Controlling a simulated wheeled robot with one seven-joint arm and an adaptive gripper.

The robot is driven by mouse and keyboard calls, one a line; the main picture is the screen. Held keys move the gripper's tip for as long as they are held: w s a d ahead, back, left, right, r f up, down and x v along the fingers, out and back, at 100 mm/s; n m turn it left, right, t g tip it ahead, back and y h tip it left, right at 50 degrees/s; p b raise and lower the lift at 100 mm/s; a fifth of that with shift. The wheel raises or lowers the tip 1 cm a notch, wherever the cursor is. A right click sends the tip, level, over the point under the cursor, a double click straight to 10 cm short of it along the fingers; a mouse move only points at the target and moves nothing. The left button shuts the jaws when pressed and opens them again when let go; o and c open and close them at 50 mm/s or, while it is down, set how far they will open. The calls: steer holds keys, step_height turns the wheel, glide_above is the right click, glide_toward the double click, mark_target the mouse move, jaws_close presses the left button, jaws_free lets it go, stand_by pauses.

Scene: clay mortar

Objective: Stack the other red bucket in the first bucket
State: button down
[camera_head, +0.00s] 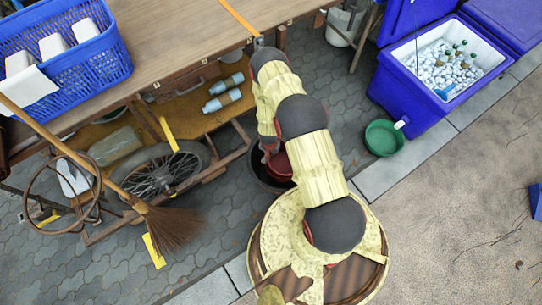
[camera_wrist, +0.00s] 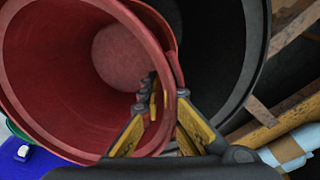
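A red bucket (camera_wrist: 60,75) fills the left of the wrist view, its open mouth facing the camera. My gripper (camera_wrist: 158,98) is at the right side of its rim, with one yellow-and-black finger inside the mouth and the other outside; it looks shut on the rim. A second red curved edge (camera_wrist: 158,22) shows just behind the bucket; I cannot tell if it is the other bucket. Behind is a dark round tub (camera_wrist: 225,50). In the head view, red shows beside my arm (camera_head: 279,166), over the dark tub (camera_head: 259,177); my arm hides most of it.
A wooden table (camera_head: 170,40) with a blue basket (camera_head: 95,65) stands at the left, a bicycle wheel (camera_head: 165,175) and broom (camera_head: 170,225) below it. A green basin (camera_head: 383,138) and blue cooler (camera_head: 405,95) are to the right.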

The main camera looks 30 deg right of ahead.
steer(key=shift+f, duration=0.5)
steer(key=c, duration=2.6)
jaws_free()
steer(key=shift+f, duration=0.25)
steer(key=o, duration=0.6)
steer(key=shift+c, duration=0.2)
steer(key=shift+r, duration=0.1)
